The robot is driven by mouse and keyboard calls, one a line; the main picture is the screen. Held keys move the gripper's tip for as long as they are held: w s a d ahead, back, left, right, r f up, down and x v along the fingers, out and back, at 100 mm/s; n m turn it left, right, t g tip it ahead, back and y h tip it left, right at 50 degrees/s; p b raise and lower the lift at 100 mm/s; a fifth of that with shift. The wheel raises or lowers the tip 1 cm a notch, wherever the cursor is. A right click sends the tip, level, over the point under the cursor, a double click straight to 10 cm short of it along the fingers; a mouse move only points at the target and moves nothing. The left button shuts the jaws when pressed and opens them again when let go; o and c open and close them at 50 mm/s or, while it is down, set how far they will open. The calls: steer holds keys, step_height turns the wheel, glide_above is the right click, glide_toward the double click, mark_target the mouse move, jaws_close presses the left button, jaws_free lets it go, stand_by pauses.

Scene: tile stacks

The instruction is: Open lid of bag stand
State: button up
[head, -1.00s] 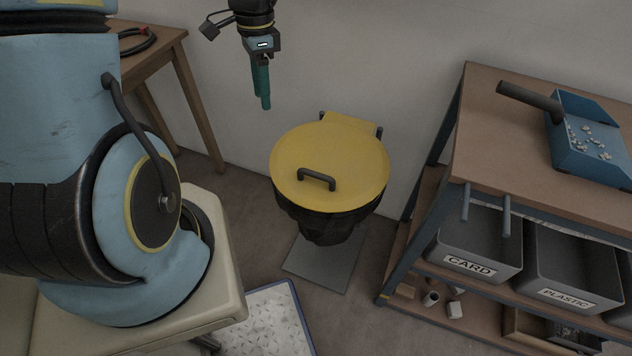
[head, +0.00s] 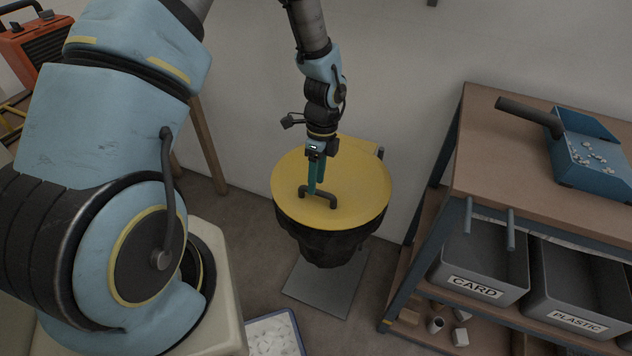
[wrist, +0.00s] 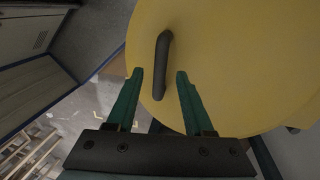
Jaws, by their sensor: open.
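The bag stand has a round yellow lid (head: 357,210), which lies shut on top of a dark bag (head: 322,243). A dark bar handle (head: 331,200) stands up from the lid's front part. My gripper (head: 316,191) points down at the handle, its green fingers close to it in the head view. In the wrist view the handle (wrist: 161,64) runs lengthwise just ahead of my open gripper (wrist: 160,75), between the lines of the two fingertips. I cannot tell whether a finger touches it. The lid also fills much of the wrist view (wrist: 240,60).
A workbench (head: 490,130) with a blue dustpan (head: 590,160) and grey bins labelled CARD (head: 480,262) and PLASTIC (head: 575,290) stands to the right. The wall is close behind the stand. A white-filled tray (head: 272,335) lies on the floor in front.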

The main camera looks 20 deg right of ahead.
steer(key=shift+s+a+f, duration=0.15)
steer(key=shift+f, duration=0.75)
jaws_close()
stand_by(0.9)
